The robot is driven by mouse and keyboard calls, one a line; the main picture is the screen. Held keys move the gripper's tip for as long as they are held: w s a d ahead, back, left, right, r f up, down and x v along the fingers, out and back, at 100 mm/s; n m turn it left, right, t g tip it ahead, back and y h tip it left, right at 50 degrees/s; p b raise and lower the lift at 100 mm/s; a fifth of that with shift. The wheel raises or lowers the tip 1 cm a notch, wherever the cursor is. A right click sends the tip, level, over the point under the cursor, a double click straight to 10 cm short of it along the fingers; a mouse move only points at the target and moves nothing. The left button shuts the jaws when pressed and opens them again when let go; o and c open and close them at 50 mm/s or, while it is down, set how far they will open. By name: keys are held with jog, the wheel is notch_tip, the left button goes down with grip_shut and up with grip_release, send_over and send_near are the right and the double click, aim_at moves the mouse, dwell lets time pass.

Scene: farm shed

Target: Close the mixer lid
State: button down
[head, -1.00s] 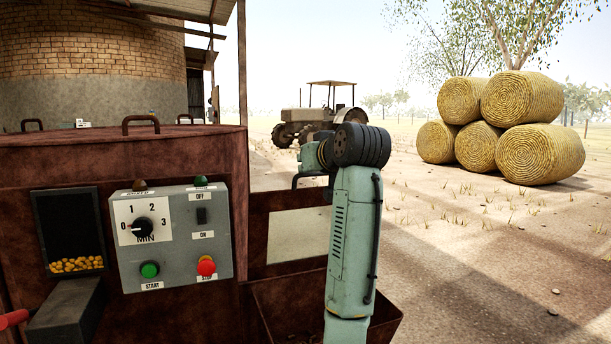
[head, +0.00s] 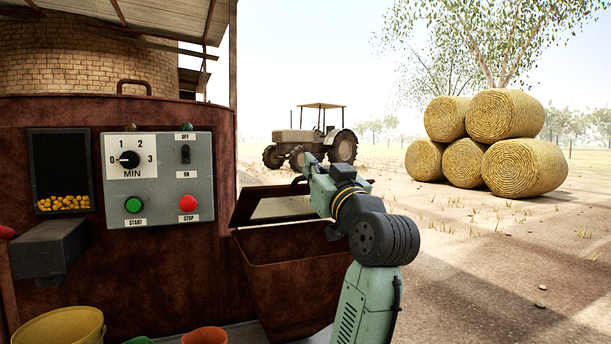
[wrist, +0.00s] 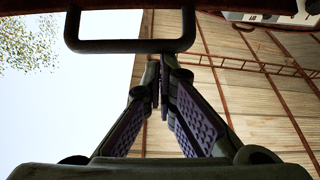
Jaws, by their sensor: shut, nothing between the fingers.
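The mixer (head: 170,265) is a rusty brown body on the left in the head view. A rusty framed flap with a pale inner panel (head: 282,207), which looks like the lid, stands tilted up over the trough (head: 295,265) on its right side. My gripper (head: 306,163) is beside this flap's upper right end, partly hidden by my wrist. In the wrist view my gripper (wrist: 158,65) is shut and empty. Its tips are close to the lower bar of a dark handle (wrist: 130,46) on a brown edge; I cannot tell whether they touch.
A grey control panel (head: 160,180) with dial and buttons is on the mixer front. Another handle (head: 133,85) is on the mixer top. A yellow bucket (head: 60,327) and an orange pot (head: 205,335) stand below. Open ground lies right; a tractor (head: 315,138) and bales (head: 490,140) are distant.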

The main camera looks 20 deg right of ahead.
jog(key=s+f+t+b, duration=0.2)
jog(key=f+b, duration=0.6)
jog(key=f, duration=0.1)
jog(key=s+f+t+b, duration=0.3)
jog(key=f+b, duration=0.5)
jog(key=f, duration=0.1)
jog(key=shift+s+f+b, duration=0.15)
jog(key=shift+s+b, duration=0.1)
jog(key=shift+b, duration=0.05)
